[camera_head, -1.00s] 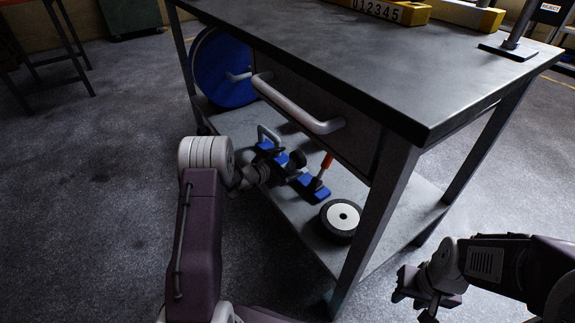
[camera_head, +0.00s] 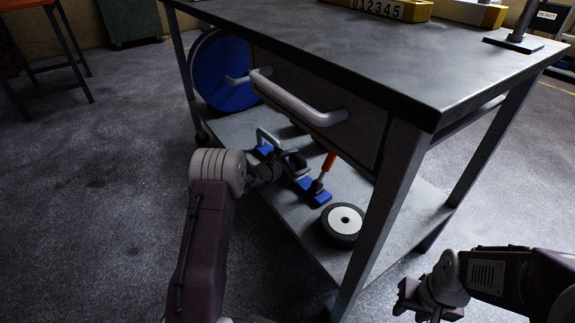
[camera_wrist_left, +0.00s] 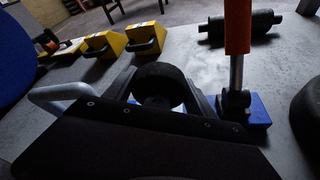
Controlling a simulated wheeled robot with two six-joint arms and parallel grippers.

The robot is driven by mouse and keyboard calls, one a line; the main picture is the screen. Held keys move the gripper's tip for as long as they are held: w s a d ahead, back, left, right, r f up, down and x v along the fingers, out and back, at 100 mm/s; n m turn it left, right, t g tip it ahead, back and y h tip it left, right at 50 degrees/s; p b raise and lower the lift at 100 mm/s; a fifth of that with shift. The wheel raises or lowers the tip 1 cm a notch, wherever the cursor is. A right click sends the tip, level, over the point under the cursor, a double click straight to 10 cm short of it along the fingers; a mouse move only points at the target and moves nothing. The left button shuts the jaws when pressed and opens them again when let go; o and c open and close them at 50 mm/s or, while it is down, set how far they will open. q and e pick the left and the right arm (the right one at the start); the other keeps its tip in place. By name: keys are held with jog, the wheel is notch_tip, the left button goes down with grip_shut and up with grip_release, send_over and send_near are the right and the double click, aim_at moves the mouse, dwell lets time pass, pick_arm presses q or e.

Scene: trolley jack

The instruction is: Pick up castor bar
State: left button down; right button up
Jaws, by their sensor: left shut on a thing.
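My left gripper (camera_head: 290,168) reaches in over the lower shelf, at the middle of a blue-based assembly (camera_head: 318,195). In the left wrist view, a dark round wheel-like part (camera_wrist_left: 158,85) sits between its dark fingers. It appears to belong to the castor bar, and the gripper is shut on it. The fingers hide most of the bar. A grey loop handle (camera_head: 268,137) stands on one side of the gripper and an orange-red handle (camera_head: 329,162) on the other. My right gripper (camera_head: 418,306) hangs empty outside the bench; its jaw gap is unclear.
A black-tyred wheel (camera_head: 342,222) lies on the lower shelf (camera_head: 395,235). A blue disc (camera_head: 222,72) stands behind it. The drawer handle (camera_head: 300,103) and bench top (camera_head: 420,85) overhang the left gripper. A dark rod (camera_wrist_left: 240,24) lies beyond.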

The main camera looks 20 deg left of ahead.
aim_at(300, 155)
pick_arm(q)
jog(key=shift+r+p, duration=1.65)
jog(key=shift+r, duration=0.5)
jog(key=shift+w+d+r, duration=0.15)
jog(key=shift+d+r, duration=0.05)
jog(key=shift+r, duration=0.1)
jog(key=w+d+r+p, duration=0.5)
jog(key=d+r+p, duration=0.1)
jog(key=d, duration=0.4)
jog(key=shift+w+r, duration=0.2)
